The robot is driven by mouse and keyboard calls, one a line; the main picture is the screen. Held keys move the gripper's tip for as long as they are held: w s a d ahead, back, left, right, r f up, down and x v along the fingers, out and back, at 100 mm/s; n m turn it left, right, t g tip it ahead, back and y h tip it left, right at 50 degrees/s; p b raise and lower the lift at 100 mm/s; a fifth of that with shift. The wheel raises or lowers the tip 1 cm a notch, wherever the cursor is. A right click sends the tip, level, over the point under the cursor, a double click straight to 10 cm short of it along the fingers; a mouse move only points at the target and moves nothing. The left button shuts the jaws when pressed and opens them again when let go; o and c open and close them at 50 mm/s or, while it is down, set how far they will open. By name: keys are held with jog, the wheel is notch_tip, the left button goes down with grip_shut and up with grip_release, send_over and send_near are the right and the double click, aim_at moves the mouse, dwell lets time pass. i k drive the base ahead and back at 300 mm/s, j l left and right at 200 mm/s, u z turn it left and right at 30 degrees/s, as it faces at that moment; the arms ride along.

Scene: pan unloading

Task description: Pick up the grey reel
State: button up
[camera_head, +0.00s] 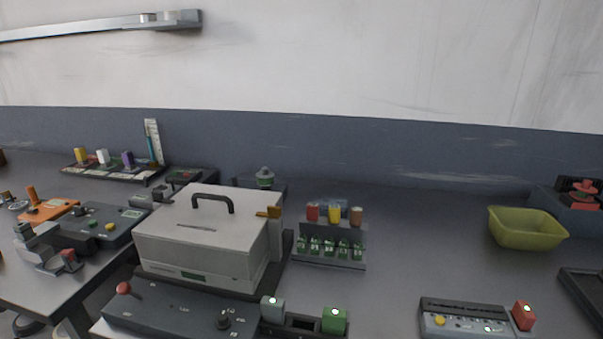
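I cannot say for sure which thing is the grey reel. A small rounded grey piece with a green band (264,178) stands behind the pale box; it is too small to tell whether it is a reel. A whitish upright piece (103,157) stands on the rack at the back left, between a yellow and a purple one. Small greyish round parts (17,204) lie at the far left edge. My gripper is not in view.
A pale box with a black handle (202,233) fills the centre left. A stand with red, yellow and brown pieces (331,249) is right of it. A yellow-green bin (527,229) stands at the right. The bench between stand and bin (420,240) is clear.

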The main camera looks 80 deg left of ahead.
aim_at(265, 178)
jog(key=u, duration=2.65)
